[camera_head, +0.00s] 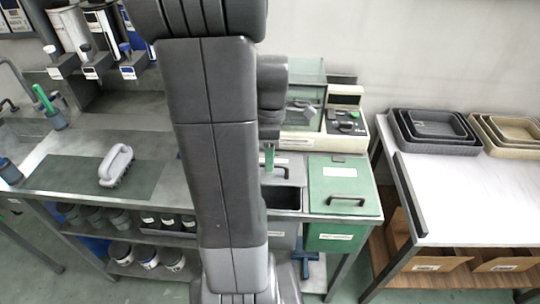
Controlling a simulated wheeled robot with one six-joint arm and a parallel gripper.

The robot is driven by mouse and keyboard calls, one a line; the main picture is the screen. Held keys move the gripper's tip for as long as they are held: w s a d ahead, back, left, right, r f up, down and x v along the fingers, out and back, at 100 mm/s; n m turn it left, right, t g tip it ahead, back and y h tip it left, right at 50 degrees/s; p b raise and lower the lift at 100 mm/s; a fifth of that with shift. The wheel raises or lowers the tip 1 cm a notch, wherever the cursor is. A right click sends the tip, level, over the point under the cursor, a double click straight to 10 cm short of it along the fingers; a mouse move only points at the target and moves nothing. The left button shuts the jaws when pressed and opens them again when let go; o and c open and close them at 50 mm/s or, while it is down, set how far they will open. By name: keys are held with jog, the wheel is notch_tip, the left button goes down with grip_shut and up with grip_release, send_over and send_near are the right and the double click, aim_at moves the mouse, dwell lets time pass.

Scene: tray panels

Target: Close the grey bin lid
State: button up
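The grey bin (284,228) is set in the bench, partly hidden behind my arm. Its dark opening shows at the top. The grey bin lid (290,168), with a dark handle, stands raised behind the opening, its left part hidden. My gripper (269,148) points down in front of the lid, just right of my large arm link. Its fingers are mostly hidden or too small to read, and a small green piece shows at its lower end. I cannot tell whether it touches the lid.
The green bin (330,237) stands right of the grey one, its green lid (345,183) down. A beige device (345,125) sits behind. A brush (116,165) lies on a dark mat (60,174) at left. A table (470,190) with nested trays (435,148) stands at right.

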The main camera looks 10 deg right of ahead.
aim_at(269, 184)
jog(key=shift+c, duration=0.2)
grip_shut()
jog(key=shift+f, duration=0.1)
jog(key=s+f+t+b, duration=0.1)
jog(key=f+b, duration=0.1)
jog(key=s+f+t+b, duration=0.1)
jog(key=f+b, duration=0.1)
jog(key=b, duration=0.1)
jog(key=s+a+f+t+h+b, duration=0.1)
jog(key=f+b, duration=0.1)
jog(key=shift+s+b, duration=0.3)
jog(key=shift+b, duration=0.1)
jog(key=shift+s+a+f+b, duration=0.15)
jog(key=shift+s+f+b, duration=0.3)
jog(key=shift+f, duration=0.4)
jog(key=shift+o, duration=0.2)
grip_release()
jog(key=shift+t, duration=0.3)
